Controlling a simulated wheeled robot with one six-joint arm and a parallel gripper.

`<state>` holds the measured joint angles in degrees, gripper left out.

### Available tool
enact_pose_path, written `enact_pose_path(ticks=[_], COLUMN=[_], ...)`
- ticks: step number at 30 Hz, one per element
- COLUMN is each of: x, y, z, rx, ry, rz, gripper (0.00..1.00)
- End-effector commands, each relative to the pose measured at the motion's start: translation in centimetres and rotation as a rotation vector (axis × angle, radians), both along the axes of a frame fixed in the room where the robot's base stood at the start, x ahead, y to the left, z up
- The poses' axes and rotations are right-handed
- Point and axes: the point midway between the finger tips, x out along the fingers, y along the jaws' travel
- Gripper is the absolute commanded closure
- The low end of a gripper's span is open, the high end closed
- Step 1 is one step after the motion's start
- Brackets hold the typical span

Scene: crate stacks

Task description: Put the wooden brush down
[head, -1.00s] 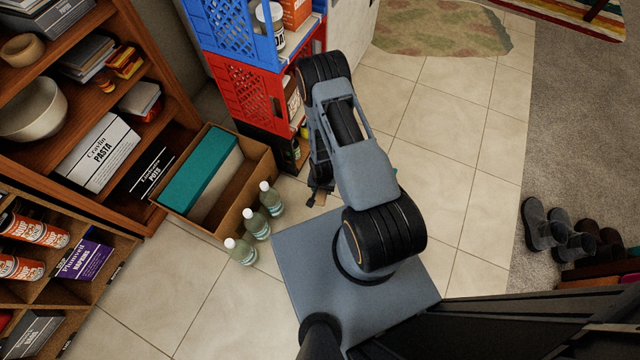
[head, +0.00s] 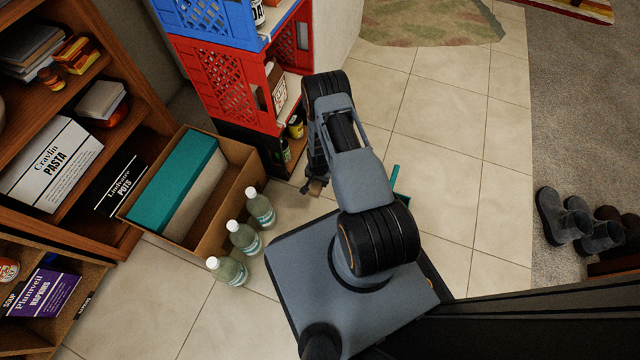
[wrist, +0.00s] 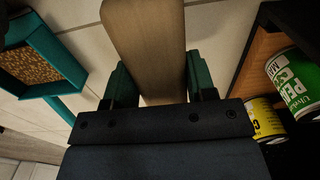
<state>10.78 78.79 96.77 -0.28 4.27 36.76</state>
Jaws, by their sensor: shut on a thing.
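The wooden brush (wrist: 148,45) is a pale, flat wooden piece in the wrist view, and its far end runs out of the top of the picture. My gripper (wrist: 155,85) is shut on it, with a green-padded finger on each side. The brush is over the tiled floor; its height cannot be told. In the head view my gripper (head: 312,187) hangs beside the crate stack, and only a small bit of the brush (head: 317,187) shows there.
A red crate (head: 225,85) under a blue crate stands close left of my arm, with cans low in the stack. A cardboard box (head: 205,240) and several bottles (head: 243,240) stand on the floor at left. A teal tray-like thing (wrist: 40,60) lies at left in the wrist view. Tiles at right are clear.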

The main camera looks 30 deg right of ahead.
Motion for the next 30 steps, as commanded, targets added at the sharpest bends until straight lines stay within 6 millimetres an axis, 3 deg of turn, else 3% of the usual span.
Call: enact_pose_path(ticks=[1,6,16,24,30], x=[0.5,2.0,2.9,3.1,3.2], y=[-0.4,-1.2,-1.9,-2.0,-2.0], z=[-1.6,-3.4,-4.6,-7.7,-7.6], rx=[0.001,0.001,0.000,0.001,0.001], ry=[0.001,0.002,0.003,0.002,0.002], rz=[-0.003,-0.002,-0.004,-0.004,-0.004], gripper=[0.68,0.68,0.68,0.68,0.68])
